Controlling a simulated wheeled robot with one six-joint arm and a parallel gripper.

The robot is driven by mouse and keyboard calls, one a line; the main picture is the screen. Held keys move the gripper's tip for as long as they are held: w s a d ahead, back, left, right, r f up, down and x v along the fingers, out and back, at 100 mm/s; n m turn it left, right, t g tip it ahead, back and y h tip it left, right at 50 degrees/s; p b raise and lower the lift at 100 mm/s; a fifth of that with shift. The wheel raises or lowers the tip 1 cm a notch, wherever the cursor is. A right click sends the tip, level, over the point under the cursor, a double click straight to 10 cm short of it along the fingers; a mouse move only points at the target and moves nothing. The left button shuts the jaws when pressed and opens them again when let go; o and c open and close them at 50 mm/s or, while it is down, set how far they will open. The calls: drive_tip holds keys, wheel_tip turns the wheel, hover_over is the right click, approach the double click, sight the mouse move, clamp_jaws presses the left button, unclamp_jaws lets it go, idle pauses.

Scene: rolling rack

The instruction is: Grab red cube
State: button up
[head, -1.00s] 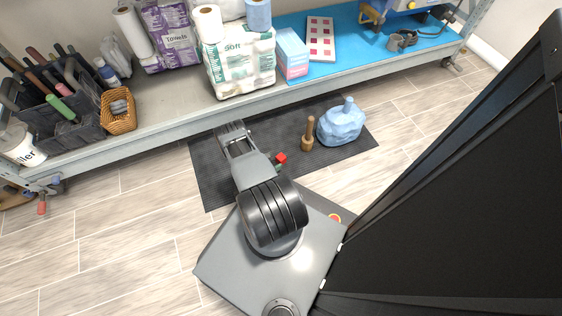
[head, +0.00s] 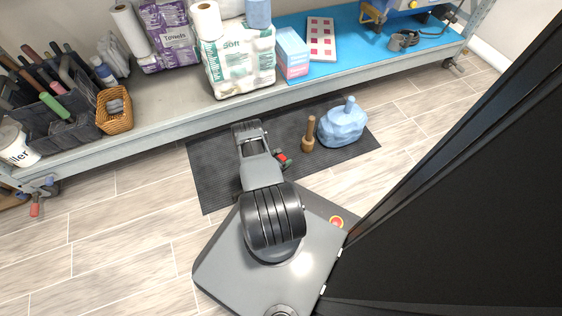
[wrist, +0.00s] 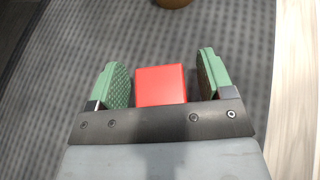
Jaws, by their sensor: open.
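The red cube (wrist: 161,85) lies on the dark mat in the wrist view, between the two green finger pads of my gripper (wrist: 161,83). Gaps show on both sides of the cube, and neither pad touches it. The near part of the cube is hidden behind the gripper's dark front bar. In the head view the red cube (head: 282,158) shows as a small red patch beside my gripper (head: 283,161). The fingers there are mostly hidden by the arm.
The dark mat (head: 217,176) lies on the tiled floor below the rack shelf (head: 165,115). Mat to the left is clear.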

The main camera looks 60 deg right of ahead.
drive_tip(key=c, duration=1)
drive_tip(key=shift+r, duration=0.1)
